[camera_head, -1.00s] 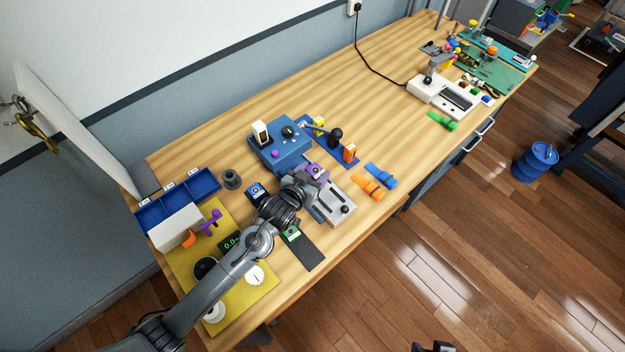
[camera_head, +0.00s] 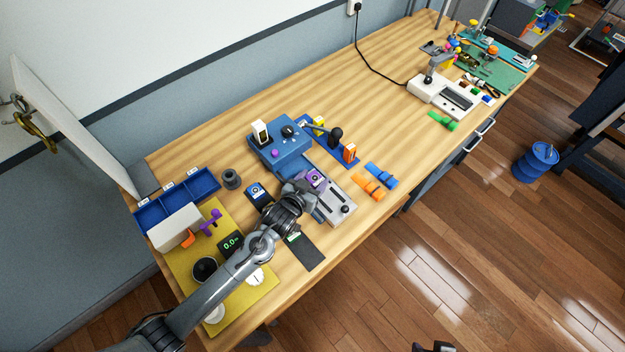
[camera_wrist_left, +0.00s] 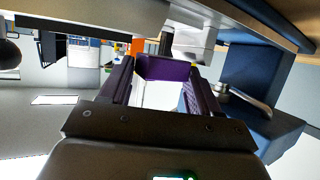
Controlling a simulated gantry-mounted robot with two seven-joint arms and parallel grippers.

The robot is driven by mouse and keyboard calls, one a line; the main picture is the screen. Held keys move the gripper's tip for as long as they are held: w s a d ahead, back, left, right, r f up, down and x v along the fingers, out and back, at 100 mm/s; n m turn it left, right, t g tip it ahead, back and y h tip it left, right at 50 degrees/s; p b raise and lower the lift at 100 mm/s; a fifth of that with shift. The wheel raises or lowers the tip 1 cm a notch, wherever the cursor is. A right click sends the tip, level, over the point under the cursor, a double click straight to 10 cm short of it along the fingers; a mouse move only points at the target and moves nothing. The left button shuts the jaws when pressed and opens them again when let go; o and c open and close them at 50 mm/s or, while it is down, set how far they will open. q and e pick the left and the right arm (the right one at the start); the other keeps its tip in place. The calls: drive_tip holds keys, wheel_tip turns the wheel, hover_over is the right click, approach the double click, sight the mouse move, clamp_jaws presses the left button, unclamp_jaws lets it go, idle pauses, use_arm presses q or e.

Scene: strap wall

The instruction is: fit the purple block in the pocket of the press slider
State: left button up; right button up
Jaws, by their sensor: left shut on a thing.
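My left gripper (camera_head: 308,184) is shut on the purple block (camera_head: 314,176), over the near side of the press. In the left wrist view the purple block (camera_wrist_left: 166,69) sits between the two fingers. The press has a blue body (camera_head: 275,153) and a grey plate (camera_head: 340,213) with slots and a black knob, just right of the gripper. My gripper and the block hide part of the press, so I cannot make out the slider's pocket or whether the block touches it. A dark gripper part (camera_head: 434,347), probably my right gripper, shows at the bottom edge.
A blue bin (camera_head: 180,198) and a yellow mat (camera_head: 262,293) are at the left. The middle of the table farther right is clear.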

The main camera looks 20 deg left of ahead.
use_arm(q)
drive_tip(key=shift+s+f, duration=0.1)
drive_tip(key=shift+f, duration=0.35)
drive_tip(key=o, duration=0.9)
drive_tip(key=shift+f, duration=0.1)
drive_tip(key=o, duration=0.4)
drive_tip(key=shift+f, duration=0.1)
drive_tip(key=shift+r, duration=0.55)
drive_tip(key=s+a+r+g, duration=0.1)
drive_tip(key=s+g, duration=0.2)
drive_tip(key=s, duration=0.7)
drive_tip(key=s+a+r+g, duration=0.1)
drive_tip(key=s+a+g, duration=0.1)
drive_tip(key=s, duration=0.9)
drive_tip(key=s+a+r+g+y+p, duration=0.1)
drive_tip(key=s+g, duration=0.4)
drive_tip(key=s, duration=0.6)
drive_tip(key=shift+s+a+r+m, duration=0.1)
drive_tip(key=shift+a+r+m, duration=0.05)
drive_tip(key=shift+r+m, duration=0.3)
